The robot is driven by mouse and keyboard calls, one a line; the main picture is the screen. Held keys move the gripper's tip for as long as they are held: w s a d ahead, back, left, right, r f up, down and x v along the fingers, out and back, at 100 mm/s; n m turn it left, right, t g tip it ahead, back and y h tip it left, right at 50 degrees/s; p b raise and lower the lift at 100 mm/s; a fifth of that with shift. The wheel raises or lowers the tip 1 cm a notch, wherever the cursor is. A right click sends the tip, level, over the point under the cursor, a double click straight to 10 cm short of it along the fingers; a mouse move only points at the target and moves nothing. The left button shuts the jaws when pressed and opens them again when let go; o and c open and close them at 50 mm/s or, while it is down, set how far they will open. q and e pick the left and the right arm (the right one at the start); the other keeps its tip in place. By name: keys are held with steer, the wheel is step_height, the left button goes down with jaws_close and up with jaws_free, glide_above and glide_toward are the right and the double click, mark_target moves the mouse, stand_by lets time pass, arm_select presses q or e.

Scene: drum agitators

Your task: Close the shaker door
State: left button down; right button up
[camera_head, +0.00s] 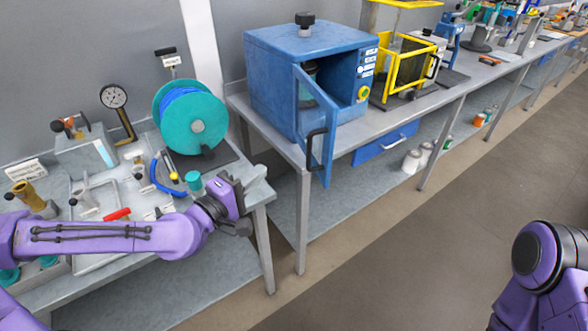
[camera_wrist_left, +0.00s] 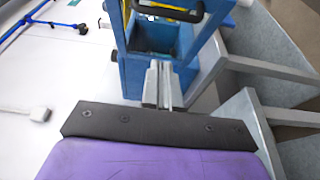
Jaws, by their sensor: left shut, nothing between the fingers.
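The blue shaker (camera_head: 290,75) stands on the grey bench in the head view. Its door (camera_head: 318,125) is hinged open and swings out past the bench's front edge, with a black handle (camera_head: 314,148) on it. The dark inside shows between door and box. My left gripper (camera_head: 258,182) is to the left of the door and lower than the shaker, apart from the door. In the left wrist view its fingers (camera_wrist_left: 160,88) are together and empty, with the blue shaker (camera_wrist_left: 128,55) beyond them. My right gripper is out of view; only part of that arm shows at bottom right.
A teal reel (camera_head: 190,120) stands on the left bench, among several tools and a gauge (camera_head: 114,97). A yellow-framed device (camera_head: 408,68) is right of the shaker. A blue drawer (camera_head: 385,143) hangs under the bench. The floor (camera_head: 420,240) in front is clear.

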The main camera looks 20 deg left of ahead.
arm_select(q)
steer(key=w+d+b, duration=0.5)
steer(key=w+d, duration=0.1)
steer(key=w, duration=0.3)
steer(key=shift+d+b, duration=0.2)
steer(key=shift+b, duration=0.1)
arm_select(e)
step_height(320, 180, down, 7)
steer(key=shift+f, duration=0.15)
